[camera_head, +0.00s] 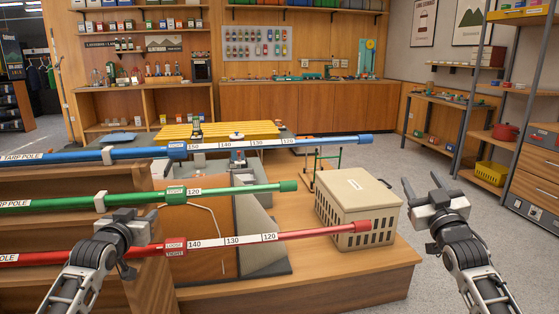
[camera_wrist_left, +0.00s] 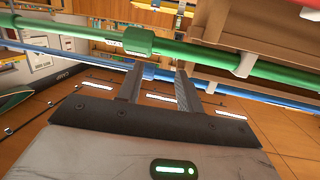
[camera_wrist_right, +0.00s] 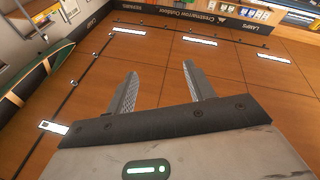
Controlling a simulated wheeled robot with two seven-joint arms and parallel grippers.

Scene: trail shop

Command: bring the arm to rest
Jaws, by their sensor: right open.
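My left gripper (camera_head: 132,218) is in front of the poles, its hand overlapping part of the red pole in the head view. In the left wrist view its two fingers (camera_wrist_left: 160,85) stand apart with nothing seen held between them. The green pole (camera_wrist_left: 195,52) crosses just beyond the fingertips; I cannot tell whether they touch it. My right gripper (camera_head: 422,187) is raised at the right, over the floor beside the beige crate, clear of the poles. In the right wrist view its fingers (camera_wrist_right: 160,88) are apart and empty.
Blue (camera_head: 330,141), green (camera_head: 240,189) and red (camera_head: 320,231) poles stretch across the left and middle. A beige lidded crate (camera_head: 350,203) sits on a low wooden platform (camera_head: 330,285). Metal shelving (camera_head: 470,90) stands at the right. Grey floor is clear between platform and shelving.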

